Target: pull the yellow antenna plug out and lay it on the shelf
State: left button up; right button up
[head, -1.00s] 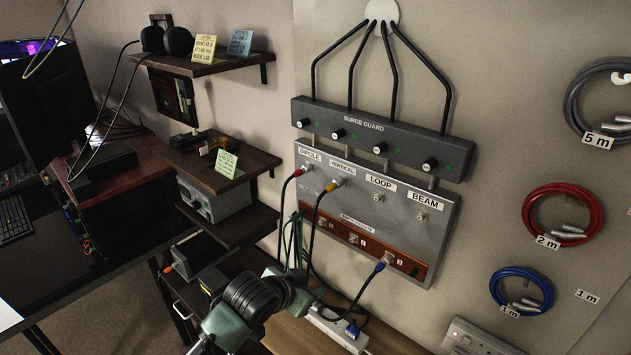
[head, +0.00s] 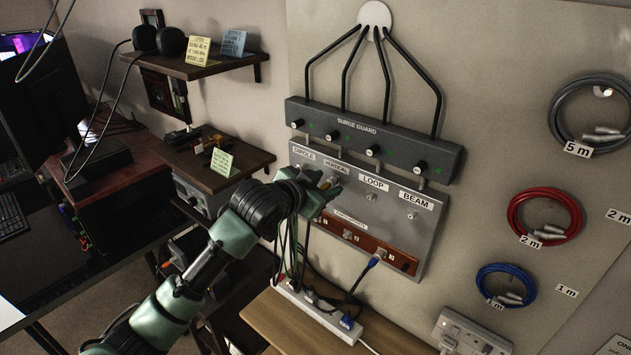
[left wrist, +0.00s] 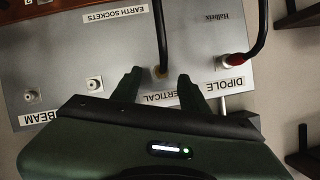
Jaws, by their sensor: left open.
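The yellow antenna plug (left wrist: 160,72) sits in the socket by the VERTICAL label on the grey panel (head: 395,225), with a black cable running from it. In the left wrist view it lies between the tips of my left gripper (left wrist: 160,82), one finger on each side. The fingers are open with gaps beside the plug. In the head view my left gripper (head: 328,192) is at the panel and mostly hides the plug. Dark wooden shelves hang on the left wall; the middle shelf (head: 250,158) carries a note and small items. My right gripper is out of view.
A red plug (left wrist: 236,60) is close beside, by the DIPOLE label. A blue plug (head: 375,261) is lower on the panel. The surge guard box (head: 372,138) is above. Cables hang under my gripper. The middle shelf's right end looks clear.

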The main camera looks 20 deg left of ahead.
pick_arm(q)
jog(key=shift+w+d+f, duration=0.1)
jog(key=shift+w+f, duration=0.2)
jog(key=shift+w, duration=0.35)
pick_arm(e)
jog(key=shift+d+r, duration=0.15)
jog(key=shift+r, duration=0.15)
pick_arm(q)
grip_shut()
jog(key=shift+s, duration=0.2)
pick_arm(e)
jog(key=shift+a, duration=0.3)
pick_arm(q)
jog(key=shift+s, duration=0.1)
jog(key=shift+s+a, duration=0.35)
jog(key=shift+s, duration=0.35)
jog(key=shift+s+a, duration=0.1)
jog(key=shift+s, duration=0.1)
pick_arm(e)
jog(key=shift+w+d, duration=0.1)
